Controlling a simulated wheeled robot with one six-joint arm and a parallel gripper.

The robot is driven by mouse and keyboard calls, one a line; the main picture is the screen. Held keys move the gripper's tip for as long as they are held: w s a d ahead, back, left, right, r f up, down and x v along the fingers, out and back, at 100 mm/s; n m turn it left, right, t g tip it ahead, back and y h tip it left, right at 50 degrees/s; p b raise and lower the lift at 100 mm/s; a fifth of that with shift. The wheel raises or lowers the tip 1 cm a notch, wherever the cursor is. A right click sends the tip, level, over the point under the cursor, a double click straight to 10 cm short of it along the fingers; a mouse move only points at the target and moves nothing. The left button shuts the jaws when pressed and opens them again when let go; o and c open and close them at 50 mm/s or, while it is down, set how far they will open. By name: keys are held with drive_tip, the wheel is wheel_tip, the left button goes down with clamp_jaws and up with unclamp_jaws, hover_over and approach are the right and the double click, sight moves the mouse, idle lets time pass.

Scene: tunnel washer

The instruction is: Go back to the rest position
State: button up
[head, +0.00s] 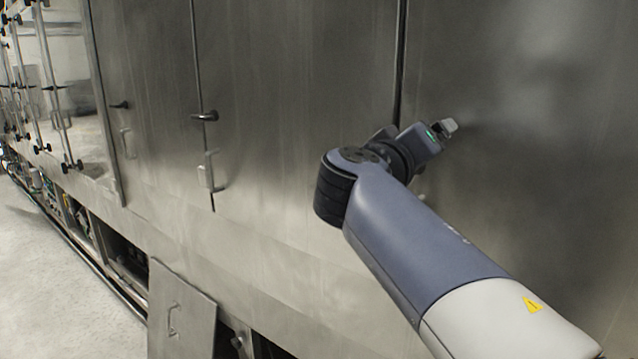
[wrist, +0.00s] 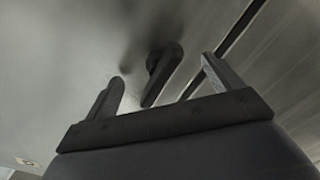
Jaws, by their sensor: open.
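My gripper (head: 449,128) is at the end of my arm, in front of the steel panels of the tunnel washer (head: 300,60), near a dark vertical seam. In the wrist view my gripper (wrist: 160,90) is open, its two fingers apart with nothing held between them. A black handle (wrist: 162,72) on the steel panel shows beyond and between the fingers. I cannot tell how far it is from the fingertips. In the head view my arm hides this handle.
Another black handle (head: 205,116) and a metal pull (head: 211,171) are on the panels to the left. A loose panel (head: 181,315) leans at the washer's base, left of my arm. Open floor (head: 50,275) lies at the lower left.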

drive_tip(key=m+p, duration=0.1)
drive_tip(key=m, duration=0.2)
drive_tip(key=m+p, duration=0.2)
drive_tip(key=m, duration=0.1)
drive_tip(key=shift+s+d+r, duration=0.1)
drive_tip(key=shift+r, duration=0.1)
drive_tip(key=shift+m+p, duration=0.7)
drive_tip(key=shift+f+m, duration=0.1)
drive_tip(key=shift+m, duration=0.2)
